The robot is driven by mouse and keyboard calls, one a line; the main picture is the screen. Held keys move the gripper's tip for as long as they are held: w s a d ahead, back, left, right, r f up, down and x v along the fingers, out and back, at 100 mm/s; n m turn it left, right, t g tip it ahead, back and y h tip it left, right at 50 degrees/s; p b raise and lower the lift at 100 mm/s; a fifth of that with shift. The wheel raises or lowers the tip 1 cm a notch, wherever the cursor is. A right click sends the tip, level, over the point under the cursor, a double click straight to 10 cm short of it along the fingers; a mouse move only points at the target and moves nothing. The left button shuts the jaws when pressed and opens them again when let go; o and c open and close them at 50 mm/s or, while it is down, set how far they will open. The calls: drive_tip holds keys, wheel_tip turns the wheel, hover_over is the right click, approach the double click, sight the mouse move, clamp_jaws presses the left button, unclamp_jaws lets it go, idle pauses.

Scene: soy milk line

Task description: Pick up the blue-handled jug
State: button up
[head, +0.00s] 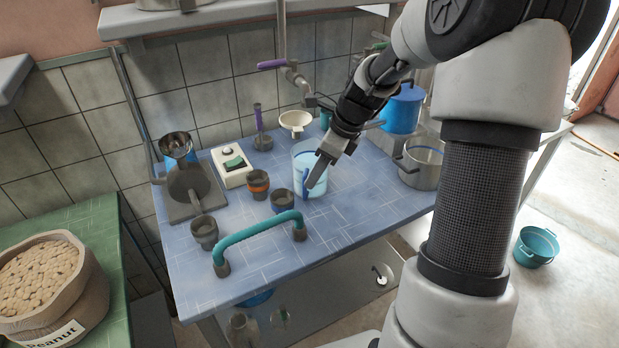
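The blue-handled jug (301,160) is a clear, pale-blue upright vessel on the blue tiled table. Its dark blue handle (304,183) shows at its front, partly hidden by my gripper. My gripper (314,179) comes down from the upper right, in front of the jug, with its fingertips beside the handle. The fingers overlap in this view, so I cannot tell whether they are open or shut, or whether they touch the handle.
A teal arched handle (258,236) stands at the table's front. Small dark cups (282,200) and an orange-banded cup (258,184) are left of the jug. A white switch box (231,166) is behind them. A metal pot (420,166) and a blue container (402,110) stand right.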

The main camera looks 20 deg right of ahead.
drive_tip(key=shift+b+x, duration=0.45)
drive_tip(key=shift+x, duration=2.75)
clamp_jaws()
drive_tip(key=shift+w+r, duration=0.1)
drive_tip(key=shift+r, duration=0.05)
